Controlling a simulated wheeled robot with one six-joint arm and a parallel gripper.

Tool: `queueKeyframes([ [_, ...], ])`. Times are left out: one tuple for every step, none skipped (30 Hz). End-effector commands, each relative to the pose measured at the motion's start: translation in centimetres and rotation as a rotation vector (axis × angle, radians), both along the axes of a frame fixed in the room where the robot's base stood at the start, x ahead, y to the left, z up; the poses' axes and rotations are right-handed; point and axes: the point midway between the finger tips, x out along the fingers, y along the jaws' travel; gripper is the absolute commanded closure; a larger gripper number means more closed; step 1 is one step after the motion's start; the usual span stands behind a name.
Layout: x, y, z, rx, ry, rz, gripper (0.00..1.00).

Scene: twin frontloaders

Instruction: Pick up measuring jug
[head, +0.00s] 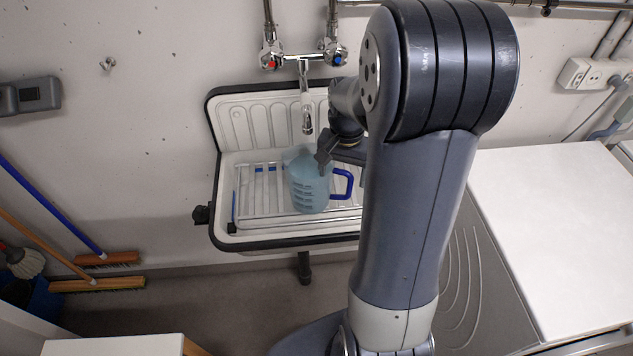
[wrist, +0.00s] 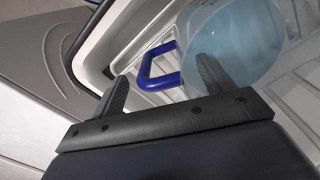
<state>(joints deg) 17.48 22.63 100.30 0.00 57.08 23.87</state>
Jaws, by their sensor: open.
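The measuring jug (head: 309,184) is translucent pale blue with a blue handle (head: 342,184) on its right side. It stands upright on the slatted rack in the sink. My gripper (head: 340,160) is at the jug's upper right in the head view, partly hidden by my own arm. In the wrist view my gripper (wrist: 160,85) is open, with its two fingers apart. The blue handle (wrist: 158,72) shows between the fingers and beyond them, and the jug's body (wrist: 235,45) is behind the right finger. I cannot tell whether any finger touches the jug.
The white sink (head: 228,175) has a dark rim and a raised back. A tap spout (head: 306,110) hangs above and behind the jug. A white worktop (head: 550,220) is at the right. Brooms (head: 105,259) lean at the left.

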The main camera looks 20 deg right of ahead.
Motion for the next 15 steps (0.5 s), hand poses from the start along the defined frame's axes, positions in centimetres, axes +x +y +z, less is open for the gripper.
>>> queueKeyframes([
  [-0.01, 0.01, -0.1, 0.0, 0.0, 0.0, 0.24],
  [-0.01, 0.01, -0.11, 0.0, 0.0, 0.0, 0.24],
  [0.01, 0.01, -0.1, 0.0, 0.0, 0.0, 0.24],
  [0.01, 0.01, -0.1, 0.0, 0.0, 0.0, 0.24],
  [0.01, 0.01, -0.09, 0.0, 0.0, 0.0, 0.24],
  [0.01, 0.0, -0.09, 0.0, 0.0, 0.0, 0.24],
  [0.01, 0.0, -0.08, 0.0, 0.0, 0.0, 0.27],
  [0.01, 0.0, -0.08, 0.0, 0.0, 0.0, 0.29],
  [0.01, 0.0, -0.08, 0.0, 0.0, 0.0, 0.32],
  [0.01, 0.0, -0.07, 0.0, 0.0, 0.0, 0.35],
  [0.01, 0.0, -0.07, 0.0, 0.0, 0.0, 0.37],
  [0.01, 0.0, -0.07, 0.0, 0.0, 0.0, 0.4],
  [0.01, 0.0, -0.06, 0.0, 0.0, 0.0, 0.43],
  [0.01, 0.0, -0.06, 0.0, 0.0, 0.0, 0.45],
  [0.01, 0.0, -0.06, 0.0, 0.0, 0.0, 0.49],
])
